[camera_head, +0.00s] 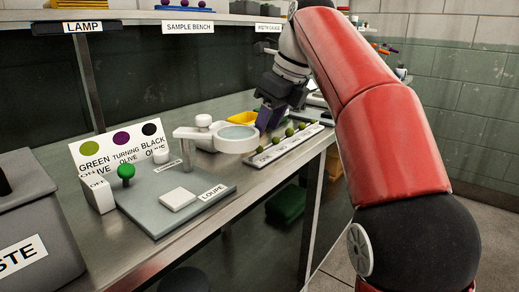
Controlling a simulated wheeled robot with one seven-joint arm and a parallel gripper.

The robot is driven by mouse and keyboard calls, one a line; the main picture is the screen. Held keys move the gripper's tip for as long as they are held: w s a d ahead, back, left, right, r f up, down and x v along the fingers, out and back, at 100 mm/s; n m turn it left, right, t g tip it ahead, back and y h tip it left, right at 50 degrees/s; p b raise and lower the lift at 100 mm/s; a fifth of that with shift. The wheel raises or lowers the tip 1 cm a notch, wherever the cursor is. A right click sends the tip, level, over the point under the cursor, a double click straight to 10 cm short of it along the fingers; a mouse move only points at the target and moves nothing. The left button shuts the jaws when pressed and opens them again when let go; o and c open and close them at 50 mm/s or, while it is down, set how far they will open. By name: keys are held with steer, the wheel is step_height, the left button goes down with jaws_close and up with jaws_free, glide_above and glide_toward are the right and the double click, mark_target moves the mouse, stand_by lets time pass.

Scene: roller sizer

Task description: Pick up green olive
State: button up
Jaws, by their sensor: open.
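Several small round green olives sit in a row along a white labelled strip on the steel bench, one of them the front olive (277,149). They are small, and their exact shades are hard to compare. My gripper (268,120) is open and hangs over the bench, behind and left of the row, with its dark purple fingers pointing down. No olive shows between the fingers.
The loupe (236,139) stands on a grey base plate left of the row. A green ball (126,171) on a stem stands on that plate. A sign (120,142) shows green, turning and black olives.

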mark_target(261, 147)
steer(key=x, duration=0.5)
steer(key=shift+w+d+f, duration=0.1)
steer(key=shift+w+d, duration=0.1)
steer(key=shift+w, duration=0.05)
steer(key=shift+c, duration=0.3)
steer(key=c, duration=0.7)
